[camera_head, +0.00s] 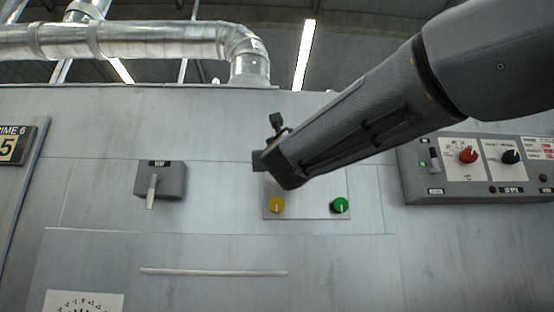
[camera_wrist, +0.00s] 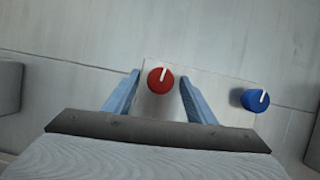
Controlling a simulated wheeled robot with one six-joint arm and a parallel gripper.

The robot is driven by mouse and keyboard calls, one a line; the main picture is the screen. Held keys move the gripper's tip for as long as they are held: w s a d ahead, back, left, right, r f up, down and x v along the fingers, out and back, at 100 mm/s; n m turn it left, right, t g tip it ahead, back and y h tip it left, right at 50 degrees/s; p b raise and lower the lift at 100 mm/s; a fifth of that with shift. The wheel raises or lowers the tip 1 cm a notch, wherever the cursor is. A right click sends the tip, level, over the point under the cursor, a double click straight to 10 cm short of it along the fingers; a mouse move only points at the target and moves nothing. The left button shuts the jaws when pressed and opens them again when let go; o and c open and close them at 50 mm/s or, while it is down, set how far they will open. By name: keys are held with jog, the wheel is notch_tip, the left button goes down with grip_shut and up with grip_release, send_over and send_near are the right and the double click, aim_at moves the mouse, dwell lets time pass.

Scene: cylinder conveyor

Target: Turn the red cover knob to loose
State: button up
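The red cover knob (camera_wrist: 160,82) is round with a white pointer line. In the wrist view it sits on a light plate, its line pointing up and slightly right. My gripper (camera_wrist: 159,77) is open, with one blue finger on each side of the knob and a gap on both sides. I cannot tell whether the fingertips reach around it in depth. In the head view my arm's dark end (camera_head: 276,163) covers the top of the cover plate (camera_head: 308,212) and hides this knob and the fingertips.
A blue knob (camera_wrist: 256,100) is right of the red one in the wrist view. Yellow (camera_head: 276,205) and green (camera_head: 340,205) knobs sit low on the plate. A lever box (camera_head: 172,178) is left. A control box (camera_head: 428,190) with another red knob (camera_head: 468,156) is right.

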jog(key=v, duration=0.7)
jog(key=shift+s+f+p, duration=0.2)
jog(key=shift+s+p, duration=0.15)
jog(key=shift+p, duration=0.1)
